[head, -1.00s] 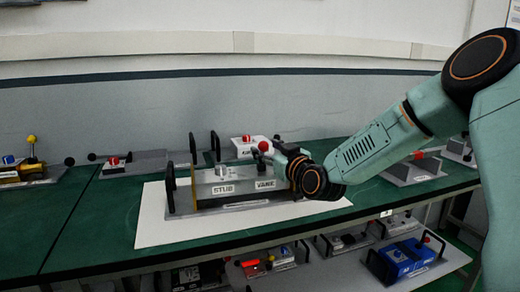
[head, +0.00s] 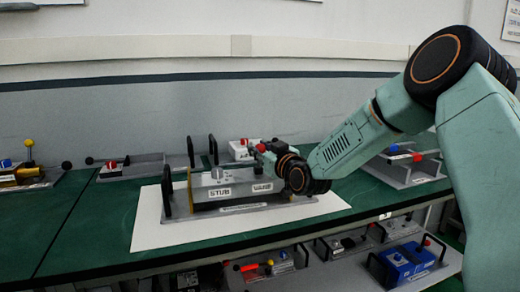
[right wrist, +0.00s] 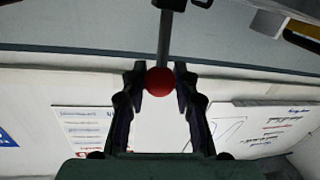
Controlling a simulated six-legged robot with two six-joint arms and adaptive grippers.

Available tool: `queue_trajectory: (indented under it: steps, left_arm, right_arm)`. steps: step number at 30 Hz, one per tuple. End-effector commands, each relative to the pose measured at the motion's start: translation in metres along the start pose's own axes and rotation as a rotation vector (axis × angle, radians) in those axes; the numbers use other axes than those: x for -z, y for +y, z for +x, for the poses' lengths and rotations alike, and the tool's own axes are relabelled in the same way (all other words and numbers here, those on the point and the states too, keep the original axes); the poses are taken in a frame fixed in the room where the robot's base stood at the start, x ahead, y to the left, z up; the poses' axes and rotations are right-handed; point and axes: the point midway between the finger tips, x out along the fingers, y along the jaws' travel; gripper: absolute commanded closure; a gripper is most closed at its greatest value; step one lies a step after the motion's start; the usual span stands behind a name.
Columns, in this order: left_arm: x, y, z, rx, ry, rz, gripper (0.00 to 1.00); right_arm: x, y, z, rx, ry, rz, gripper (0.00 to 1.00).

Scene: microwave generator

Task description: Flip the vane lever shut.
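The microwave unit is a grey metal block (head: 232,203) with black end handles and labels STUB and VANE, standing on a white sheet on the bench. The vane lever's red knob (head: 261,147) shows above the VANE label (head: 262,188). My right gripper (head: 265,153) comes in from the right at the knob. In the right wrist view the red knob (right wrist: 160,81) sits between the fingertips of my right gripper (right wrist: 161,76), which appear closed on its sides. The lever's grey rod (right wrist: 165,35) runs up from it. The lever's base is hidden. My left gripper is out of view.
A white box (head: 240,152) with a red knob stands close behind the unit. Other devices stand at the bench's left (head: 25,173) and right (head: 405,167). A lower shelf (head: 425,272) holds more devices. The white sheet (head: 155,232) is clear in front.

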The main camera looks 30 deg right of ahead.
Motion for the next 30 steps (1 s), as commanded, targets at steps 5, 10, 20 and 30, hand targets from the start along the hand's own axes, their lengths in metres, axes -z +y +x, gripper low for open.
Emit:
queue_trajectory:
  steps: [5,10,20,30]
  left_arm:
    - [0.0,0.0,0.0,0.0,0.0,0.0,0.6]
    - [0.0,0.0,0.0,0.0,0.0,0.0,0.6]
    - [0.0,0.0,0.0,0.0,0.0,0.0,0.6]
    - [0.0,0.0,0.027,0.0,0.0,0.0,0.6]
  right_arm:
    - [0.0,-0.001,0.0,0.001,0.0,-0.001,0.9]
    - [0.0,0.0,0.0,0.0,-0.001,0.0,1.0]
    - [-0.001,0.0,0.0,0.0,-0.002,0.0,1.0]
    - [-0.009,-0.003,-0.008,-0.016,0.106,-0.026,1.0]
